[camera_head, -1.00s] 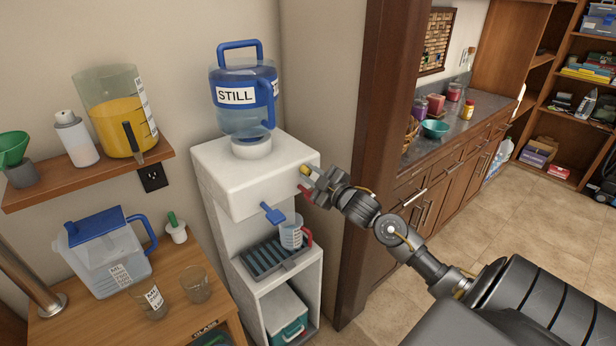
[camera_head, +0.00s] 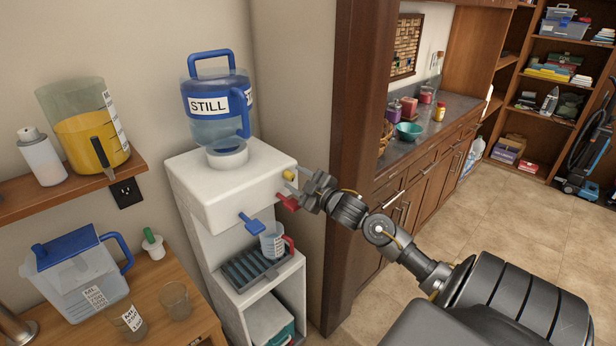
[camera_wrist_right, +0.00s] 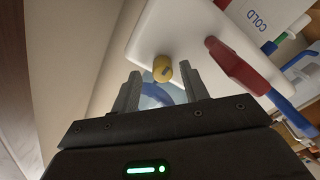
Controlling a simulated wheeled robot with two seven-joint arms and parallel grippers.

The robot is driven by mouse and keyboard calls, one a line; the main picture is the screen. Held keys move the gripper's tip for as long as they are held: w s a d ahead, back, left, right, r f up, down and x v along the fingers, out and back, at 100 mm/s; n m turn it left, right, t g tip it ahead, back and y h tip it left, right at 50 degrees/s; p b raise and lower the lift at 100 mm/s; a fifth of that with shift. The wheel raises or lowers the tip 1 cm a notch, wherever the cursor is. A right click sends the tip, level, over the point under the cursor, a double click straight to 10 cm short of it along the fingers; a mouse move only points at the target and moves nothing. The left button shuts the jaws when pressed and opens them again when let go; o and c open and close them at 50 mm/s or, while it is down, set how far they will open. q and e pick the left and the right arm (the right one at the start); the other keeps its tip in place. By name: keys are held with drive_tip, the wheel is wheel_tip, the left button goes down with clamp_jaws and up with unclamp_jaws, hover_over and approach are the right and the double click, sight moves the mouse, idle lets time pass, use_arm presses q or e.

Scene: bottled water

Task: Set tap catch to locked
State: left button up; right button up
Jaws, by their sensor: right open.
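The white water dispenser (camera_head: 205,205) stands against the wall with the STILL bottle (camera_head: 215,115) on top. A small yellow knob (camera_head: 289,174), which looks like the tap catch, sits on its side face near the red tap lever (camera_head: 287,202). My right gripper (camera_head: 305,184) is open and empty beside the knob. In the right wrist view, the yellow knob (camera_wrist_right: 162,68) shows between and just beyond the open fingertips (camera_wrist_right: 162,84), with no clear contact. The red lever (camera_wrist_right: 235,65) is right of the fingers. My left gripper is out of view.
A blue tap lever (camera_head: 252,222) hangs at the dispenser's front, above a measuring cup (camera_head: 272,242) on the drip tray (camera_head: 255,268). Open floor lies farther right.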

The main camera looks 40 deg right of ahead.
drive_tip(key=s+b, duration=0.2)
drive_tip(key=s, duration=0.8)
